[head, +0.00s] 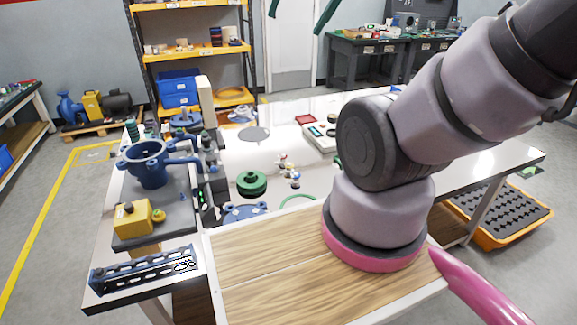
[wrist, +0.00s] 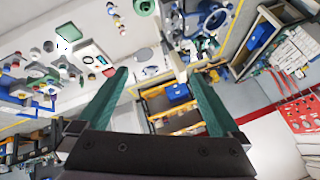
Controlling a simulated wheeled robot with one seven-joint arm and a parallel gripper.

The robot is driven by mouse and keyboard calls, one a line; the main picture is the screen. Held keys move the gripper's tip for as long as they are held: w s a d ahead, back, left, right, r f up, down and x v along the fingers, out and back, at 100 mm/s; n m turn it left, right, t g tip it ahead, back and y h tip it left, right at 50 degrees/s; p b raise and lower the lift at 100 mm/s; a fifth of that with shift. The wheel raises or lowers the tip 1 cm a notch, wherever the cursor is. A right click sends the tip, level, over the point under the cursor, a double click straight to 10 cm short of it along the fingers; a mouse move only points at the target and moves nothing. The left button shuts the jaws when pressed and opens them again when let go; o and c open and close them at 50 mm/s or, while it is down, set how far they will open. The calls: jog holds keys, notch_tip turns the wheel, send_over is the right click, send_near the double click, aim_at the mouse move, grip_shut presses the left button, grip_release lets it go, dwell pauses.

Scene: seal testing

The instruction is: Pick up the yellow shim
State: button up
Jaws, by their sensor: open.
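I cannot make out the yellow shim for certain in either view. The white worktable (head: 245,160) carries many small parts, and some may hide it. My gripper (head: 296,22) shows in the head view only as two dark green fingertips at the top edge, far above the table. In the wrist view my gripper (wrist: 159,73) has its two green fingers wide apart, with nothing between them. The wrist camera looks across the room at a tilted angle, with table parts at upper left.
A yellow block (head: 132,220) and a blue flanged housing (head: 150,164) stand at the table's left. A green round part (head: 251,183) and a blue slotted bar (head: 145,268) lie nearer. My arm covers the right side. A yellow shelf rack (head: 195,53) stands behind.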

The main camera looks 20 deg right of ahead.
jog(key=shift+w, duration=0.1)
jog(key=c, duration=0.3)
jog(key=w+d+f+m+g, duration=0.2)
jog(key=w+f+m, duration=0.4)
jog(key=w+f, duration=0.45)
jog(key=w+d+f+m+g, duration=0.2)
jog(key=w+f+m, duration=0.4)
jog(key=w, duration=0.7)
jog(key=shift+c, duration=0.2)
jog(key=w+d+f+m+g, duration=0.1)
jog(key=d+f+m, duration=0.1)
jog(key=f, duration=0.8)
jog(key=w+d+f+m+g+h, duration=0.1)
jog(key=w+d+f+m, duration=0.1)
jog(key=f, duration=0.9)
jog(key=w+d+f+m+g+h, duration=0.1)
jog(key=w+d+f+m, duration=0.1)
jog(key=f, duration=0.8)
jog(key=shift+w+f, duration=0.15)
jog(key=shift+w, duration=0.05)
jog(key=shift+w+a+f, duration=0.1)
jog(key=shift+f, duration=1.25)
jog(key=shift+w+f, duration=0.1)
jog(key=shift+f, duration=1.25)
